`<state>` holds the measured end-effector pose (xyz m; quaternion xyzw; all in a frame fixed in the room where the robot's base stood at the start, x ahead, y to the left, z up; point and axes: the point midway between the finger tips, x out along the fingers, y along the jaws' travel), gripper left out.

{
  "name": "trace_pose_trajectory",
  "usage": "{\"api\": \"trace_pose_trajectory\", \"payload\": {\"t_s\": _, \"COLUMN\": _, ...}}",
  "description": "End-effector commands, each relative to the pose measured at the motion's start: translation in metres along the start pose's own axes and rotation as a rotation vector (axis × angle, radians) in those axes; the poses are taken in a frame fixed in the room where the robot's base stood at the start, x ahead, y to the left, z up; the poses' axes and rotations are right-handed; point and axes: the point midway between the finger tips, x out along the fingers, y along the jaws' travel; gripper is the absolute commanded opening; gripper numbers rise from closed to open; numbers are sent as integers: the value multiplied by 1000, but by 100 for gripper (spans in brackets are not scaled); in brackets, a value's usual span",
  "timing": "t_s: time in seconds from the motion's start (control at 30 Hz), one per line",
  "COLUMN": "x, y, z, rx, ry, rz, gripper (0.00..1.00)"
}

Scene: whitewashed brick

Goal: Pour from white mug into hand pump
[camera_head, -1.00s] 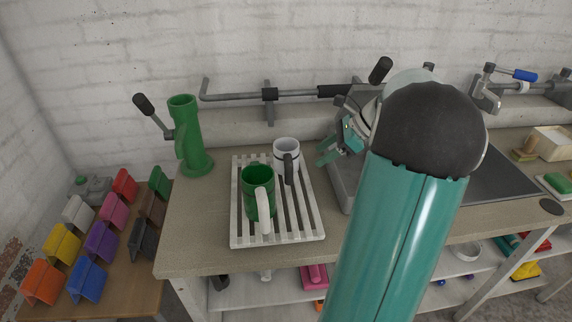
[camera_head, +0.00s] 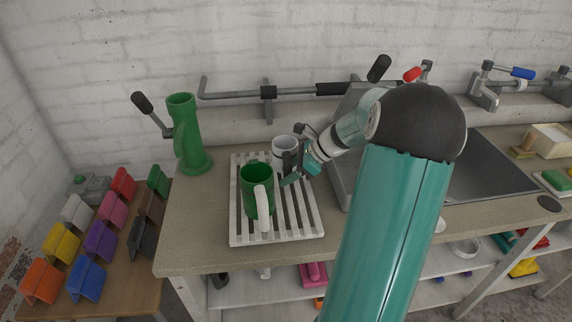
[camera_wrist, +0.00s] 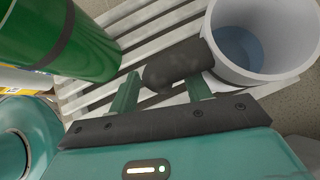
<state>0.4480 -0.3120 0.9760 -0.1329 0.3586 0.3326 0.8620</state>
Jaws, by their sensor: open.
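The white mug (camera_head: 284,145) stands upright on the slatted white rack, behind the green mug. In the wrist view the white mug (camera_wrist: 262,42) shows a bluish inside, and its dark handle (camera_wrist: 178,64) reaches between my fingers. My gripper (camera_head: 290,180) is at the right front of the white mug; in the wrist view my gripper (camera_wrist: 165,92) is open with a finger on each side of the handle. I cannot tell whether the fingers touch it. The hand pump (camera_head: 187,135) is a green upright cylinder with a black-tipped lever, at the counter's left back.
The green mug (camera_head: 257,192) with a pale handle stands on the rack (camera_head: 305,228), close to my gripper on the left. Counter between pump and rack is clear.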

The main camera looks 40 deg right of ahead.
Motion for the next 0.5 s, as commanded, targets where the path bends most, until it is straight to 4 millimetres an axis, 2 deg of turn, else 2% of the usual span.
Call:
{"api": "trace_pose_trajectory", "payload": {"t_s": 0.1, "x": 7, "y": 0, "z": 1, "rx": 0, "ry": 0, "rz": 0, "gripper": 49}}
{"api": "trace_pose_trajectory", "payload": {"t_s": 0.27, "x": 7, "y": 0, "z": 1, "rx": -1, "ry": 0, "rz": -1, "gripper": 49}}
{"api": "trace_pose_trajectory", "payload": {"t_s": 0.37, "x": 6, "y": 0, "z": 1, "rx": -1, "ry": 0, "rz": 0, "gripper": 33}}
{"api": "trace_pose_trajectory", "payload": {"t_s": 0.5, "x": 6, "y": 0, "z": 0, "rx": -1, "ry": 0, "rz": 0, "gripper": 5}}
